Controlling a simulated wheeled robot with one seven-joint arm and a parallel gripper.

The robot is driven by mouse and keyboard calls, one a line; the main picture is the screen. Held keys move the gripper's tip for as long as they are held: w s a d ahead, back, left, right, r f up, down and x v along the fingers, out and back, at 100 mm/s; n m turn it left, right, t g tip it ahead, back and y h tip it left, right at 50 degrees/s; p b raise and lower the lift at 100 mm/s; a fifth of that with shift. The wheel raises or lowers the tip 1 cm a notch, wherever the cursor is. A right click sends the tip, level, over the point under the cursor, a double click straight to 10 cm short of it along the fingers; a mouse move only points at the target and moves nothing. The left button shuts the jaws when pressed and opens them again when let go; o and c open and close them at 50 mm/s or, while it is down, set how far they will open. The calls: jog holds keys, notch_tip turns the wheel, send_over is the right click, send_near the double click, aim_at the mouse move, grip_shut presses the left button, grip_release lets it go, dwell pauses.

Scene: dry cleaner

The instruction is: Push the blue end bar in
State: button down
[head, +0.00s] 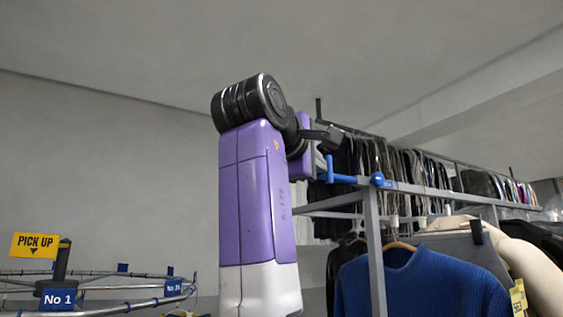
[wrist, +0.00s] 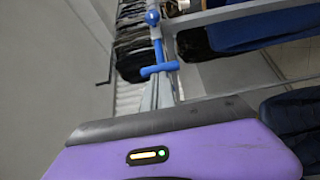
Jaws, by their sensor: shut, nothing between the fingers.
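The blue end bar (head: 342,179) sticks out from the near end of a grey rack rail, with a blue knob (head: 377,180) beside it. In the wrist view the bar shows as a blue crosspiece (wrist: 160,69) on a blue rod that runs up to the knob (wrist: 152,17). My gripper (head: 323,163) is shut and empty, right at the bar's left end. In the wrist view its grey fingertips (wrist: 159,80) reach the crosspiece; I cannot tell whether they touch it.
A grey rack post (head: 375,250) stands just right of the bar. A blue sweater (head: 425,285) hangs below the rail, and a row of clothes (head: 400,165) hangs behind. A round rail with a "No 1" sign (head: 59,299) stands at lower left.

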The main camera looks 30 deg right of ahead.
jog(key=d, duration=1)
